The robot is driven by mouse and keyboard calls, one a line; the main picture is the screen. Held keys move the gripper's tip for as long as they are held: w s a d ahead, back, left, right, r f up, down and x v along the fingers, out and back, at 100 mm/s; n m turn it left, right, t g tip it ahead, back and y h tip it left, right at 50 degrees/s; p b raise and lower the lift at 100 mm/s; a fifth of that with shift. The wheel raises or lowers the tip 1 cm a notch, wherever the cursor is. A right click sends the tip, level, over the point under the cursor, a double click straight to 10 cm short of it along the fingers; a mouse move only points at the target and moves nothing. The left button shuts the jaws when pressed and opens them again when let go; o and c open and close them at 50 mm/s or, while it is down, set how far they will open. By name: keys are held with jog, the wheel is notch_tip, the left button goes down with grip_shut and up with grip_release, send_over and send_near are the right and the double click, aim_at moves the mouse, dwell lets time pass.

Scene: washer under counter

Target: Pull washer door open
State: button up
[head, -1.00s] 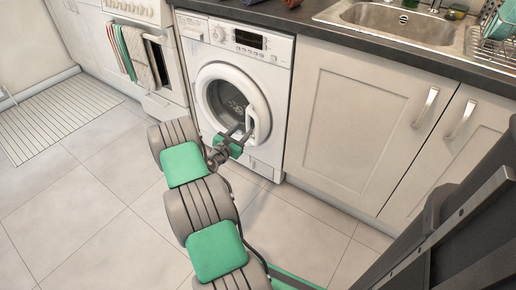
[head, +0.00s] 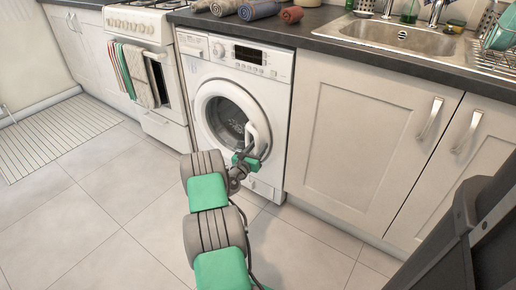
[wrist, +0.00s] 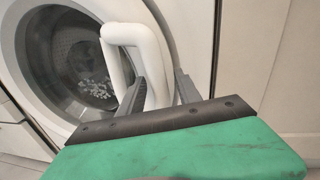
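The white washer (head: 271,88) stands under the counter. Its round door (head: 205,112) looks closed, with a grey ring around dark glass. The white loop handle (head: 262,136) is on the door's right side; it also shows large in the wrist view (wrist: 124,33). My gripper (head: 248,154) is at the handle's lower part. In the wrist view my gripper's two grey fingers (wrist: 158,88) are apart, with the handle's right leg between them. A gap shows beside the right finger. Whether either finger touches the handle cannot be told.
A white oven (head: 163,85) with hanging towels (head: 139,72) stands left of the washer. Cabinet doors (head: 352,140) with bar handles are to its right. Rolled towels (head: 262,9) lie on the dark counter (head: 330,45). The tiled floor (head: 90,225) in front is clear.

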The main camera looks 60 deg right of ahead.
grip_shut()
dwell(1.2)
